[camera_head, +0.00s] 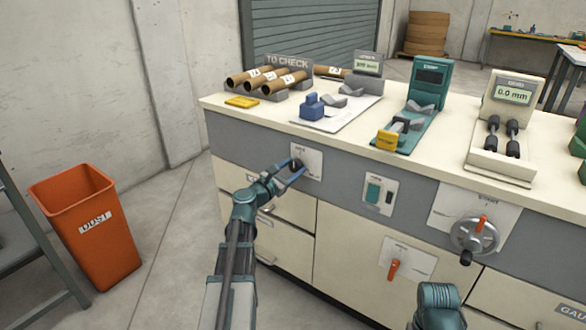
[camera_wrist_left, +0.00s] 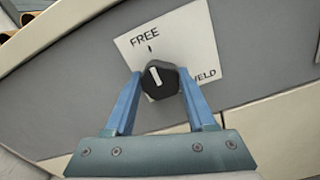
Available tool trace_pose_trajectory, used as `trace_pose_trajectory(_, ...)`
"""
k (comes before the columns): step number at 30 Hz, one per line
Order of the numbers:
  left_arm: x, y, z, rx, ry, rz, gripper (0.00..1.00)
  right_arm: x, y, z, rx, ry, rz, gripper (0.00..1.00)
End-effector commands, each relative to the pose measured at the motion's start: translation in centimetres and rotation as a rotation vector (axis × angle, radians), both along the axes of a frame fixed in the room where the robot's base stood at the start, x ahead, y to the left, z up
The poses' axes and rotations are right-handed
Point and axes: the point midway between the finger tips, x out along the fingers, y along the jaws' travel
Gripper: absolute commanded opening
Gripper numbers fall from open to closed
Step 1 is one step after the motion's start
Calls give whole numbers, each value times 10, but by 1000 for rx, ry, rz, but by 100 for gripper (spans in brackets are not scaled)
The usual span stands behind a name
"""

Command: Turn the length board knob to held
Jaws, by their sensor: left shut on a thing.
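The length board knob (camera_wrist_left: 160,78) is black with a white pointer line, set on a white plate (camera_wrist_left: 195,35) on the grey front panel. Its pointer aims up towards the word FREE. The other word, at the lower right, is partly covered and reads as "ELD". My left gripper (camera_wrist_left: 158,88) has its two blue fingers on either side of the knob and is shut on it. In the head view the left gripper (camera_head: 293,168) reaches the plate (camera_head: 309,158), with the knob mostly hidden. My right gripper is out of view; only a teal part of my right arm shows at the bottom.
The white counter (camera_head: 330,140) carries cardboard tubes (camera_head: 268,78), a blue block (camera_head: 312,107) and gauges. A green switch (camera_head: 373,191), a red-orange lever (camera_head: 393,268) and a handwheel (camera_head: 475,236) are right along the front. An orange dust bin (camera_head: 90,225) stands left.

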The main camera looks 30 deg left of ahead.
Motion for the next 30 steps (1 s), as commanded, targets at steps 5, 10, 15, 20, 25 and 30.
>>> trace_pose_trajectory(5, 0, 0, 0, 0, 0, 0, 1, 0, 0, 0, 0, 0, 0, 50)
trace_pose_trajectory(10, 0, 0, 0, 10, 0, -1, 0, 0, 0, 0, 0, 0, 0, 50)
trace_pose_trajectory(15, 0, 0, 0, 62, -5, -1, 0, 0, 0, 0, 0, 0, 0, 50)
trace_pose_trajectory(20, 0, -1, 0, 169, -13, -1, 0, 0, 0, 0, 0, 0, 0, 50)
trace_pose_trajectory(25, 0, -1, -1, 323, -25, -1, 0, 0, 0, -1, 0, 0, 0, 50)
trace_pose_trajectory(30, 0, -1, -1, 485, -38, -1, 0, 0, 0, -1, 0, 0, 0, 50)
